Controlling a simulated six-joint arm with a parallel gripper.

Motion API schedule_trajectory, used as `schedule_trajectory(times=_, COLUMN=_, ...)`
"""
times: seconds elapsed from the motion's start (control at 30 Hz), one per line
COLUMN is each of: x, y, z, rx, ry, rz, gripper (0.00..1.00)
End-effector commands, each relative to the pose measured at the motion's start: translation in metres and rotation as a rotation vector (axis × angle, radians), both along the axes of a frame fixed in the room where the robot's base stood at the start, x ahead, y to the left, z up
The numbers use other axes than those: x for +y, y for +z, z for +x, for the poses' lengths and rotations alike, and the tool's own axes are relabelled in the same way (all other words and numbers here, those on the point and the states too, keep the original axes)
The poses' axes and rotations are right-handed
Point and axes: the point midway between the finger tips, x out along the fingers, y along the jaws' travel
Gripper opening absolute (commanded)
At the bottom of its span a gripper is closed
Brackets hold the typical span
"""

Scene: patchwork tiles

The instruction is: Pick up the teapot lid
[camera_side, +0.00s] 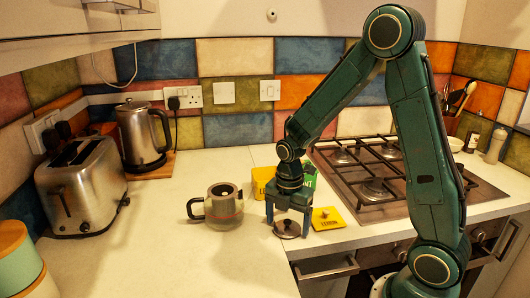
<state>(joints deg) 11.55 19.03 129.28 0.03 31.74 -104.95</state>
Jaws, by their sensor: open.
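The teapot lid (287,231) is a small, dark, flat disc lying on the pale worktop near its front edge. My gripper (289,231) points down over the lid, with its two fingers apart on either side of it. The fingers look open, and I cannot tell whether either one touches the lid. The teapot (224,209) is a glass-like pot with a dark handle. It stands without a lid on the worktop to the left of my gripper.
A yellow packet (327,218) lies right of my gripper. A yellow box (262,182) and a green box (311,177) stand behind it. A gas hob (373,191) is at the right. A toaster (85,191) and a kettle (143,133) stand at the left.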

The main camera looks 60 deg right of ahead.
Motion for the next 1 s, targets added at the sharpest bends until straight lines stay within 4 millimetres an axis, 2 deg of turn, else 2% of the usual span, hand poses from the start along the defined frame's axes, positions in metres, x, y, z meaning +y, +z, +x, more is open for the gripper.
schedule_trajectory(times=0.17, x=0.0000, y=0.0002, z=0.0001, rx=0.000, ry=0.000, rz=0.000, gripper=0.83)
schedule_trajectory(times=0.4, x=0.0000, y=0.0001, z=0.0000, rx=0.000, ry=0.000, rz=0.000, gripper=0.36)
schedule_trajectory(times=0.47, x=0.0001, y=-0.0003, z=-0.0002, rx=0.001, ry=0.000, rz=0.000, gripper=0.26)
schedule_trajectory(times=0.57, x=0.0002, y=-0.0010, z=-0.0006, rx=0.002, ry=0.000, rz=0.001, gripper=0.24)
schedule_trajectory(times=1.0, x=0.0007, y=-0.0011, z=-0.0019, rx=0.006, ry=0.000, rz=0.002, gripper=0.23)
